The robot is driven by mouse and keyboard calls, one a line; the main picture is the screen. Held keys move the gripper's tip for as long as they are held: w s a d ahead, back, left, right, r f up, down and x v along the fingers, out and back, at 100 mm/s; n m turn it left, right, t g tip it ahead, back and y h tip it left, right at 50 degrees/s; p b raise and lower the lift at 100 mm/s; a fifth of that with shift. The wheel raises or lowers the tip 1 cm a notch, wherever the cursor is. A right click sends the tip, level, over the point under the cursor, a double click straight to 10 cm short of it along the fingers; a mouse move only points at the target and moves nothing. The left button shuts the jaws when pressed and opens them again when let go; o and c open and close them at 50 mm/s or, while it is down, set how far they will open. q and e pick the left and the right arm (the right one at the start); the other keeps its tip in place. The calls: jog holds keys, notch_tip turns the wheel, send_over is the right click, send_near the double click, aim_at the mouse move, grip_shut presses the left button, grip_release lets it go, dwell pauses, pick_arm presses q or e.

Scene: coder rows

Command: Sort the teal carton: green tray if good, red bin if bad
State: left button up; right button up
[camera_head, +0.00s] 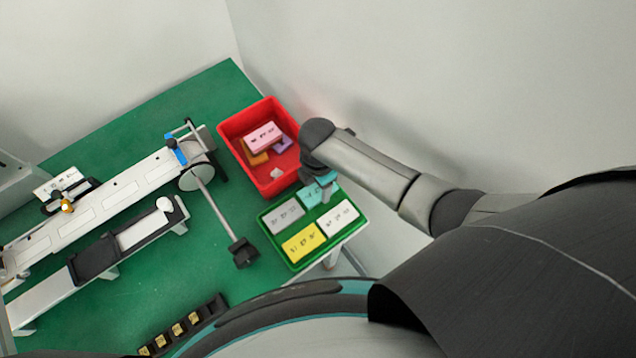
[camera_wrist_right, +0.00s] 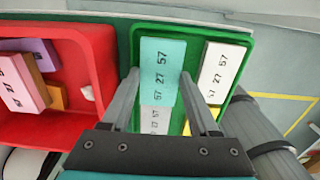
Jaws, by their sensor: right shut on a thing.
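The teal carton (camera_head: 318,194) is at the far corner of the green tray (camera_head: 283,262), partly hidden by my right gripper (camera_head: 318,180) in the head view. In the right wrist view the teal carton (camera_wrist_right: 162,72) shows printed digits and lies between the two fingers of my right gripper (camera_wrist_right: 158,88), which is shut on it. The carton is over the green tray (camera_wrist_right: 137,45); I cannot tell whether it touches the tray floor. The red bin (camera_head: 262,186) stands beside the tray and also shows in the right wrist view (camera_wrist_right: 95,60). My left gripper is not in view.
The tray also holds a grey carton (camera_head: 284,214), a yellow carton (camera_head: 301,243) and a white carton (camera_head: 338,217). The bin holds a pink carton (camera_head: 263,137) and others. Conveyor-like rails (camera_head: 110,200) fill the left of the green table (camera_head: 200,255). A dark rack (camera_head: 184,325) lies at the front.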

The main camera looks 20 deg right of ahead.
jog(key=shift+f, duration=0.55)
dwell(0.6)
jog(key=o, duration=1)
